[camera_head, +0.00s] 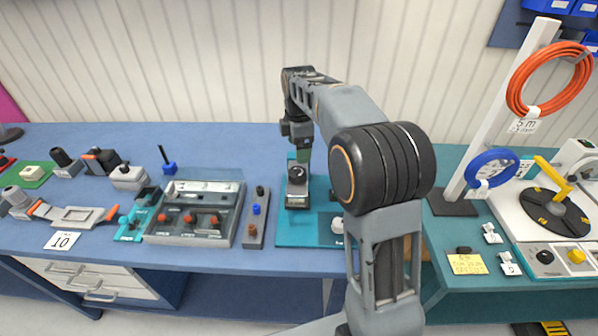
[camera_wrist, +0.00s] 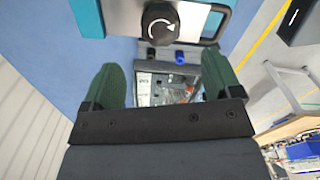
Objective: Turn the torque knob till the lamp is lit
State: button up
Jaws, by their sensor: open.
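A black round knob (camera_wrist: 160,23) with a white curved arrow sits on a pale metal plate at the top of the wrist view. In the head view the dark knob (camera_head: 297,173) is on a small grey and black device on a teal board. I cannot tell from any label that it is the torque knob. My gripper (camera_wrist: 160,78) is open and empty, its two green fingers spread apart. In the head view my gripper (camera_head: 304,156) is just above and behind the device, partly hidden by my arm. I cannot make out a lamp or whether one is lit.
A grey tray (camera_head: 193,185) with red-orange parts and a narrow block (camera_head: 256,218) with a blue button stand left of the device. A black handle (camera_wrist: 218,22) curves beside the knob. The reel machine (camera_head: 515,218) and an orange cable coil (camera_head: 550,80) are at the right.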

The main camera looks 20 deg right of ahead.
aim_at(299, 172)
notch_tip(299, 172, down, 10)
jog(key=shift+r+p, duration=0.2)
jog(key=shift+p, duration=0.2)
jog(key=c, duration=0.9)
jog(key=shift+m, duration=0.3)
jog(key=m, duration=0.5)
jog(key=shift+s+m, duration=0.1)
jog(key=shift+m, duration=0.2)
jog(key=m, duration=0.5)
jog(key=shift+s+a+m+b, duration=0.1)
jog(key=shift+m+b, duration=0.2)
jog(key=shift+b, duration=0.1)
jog(key=shift+m, duration=0.3)
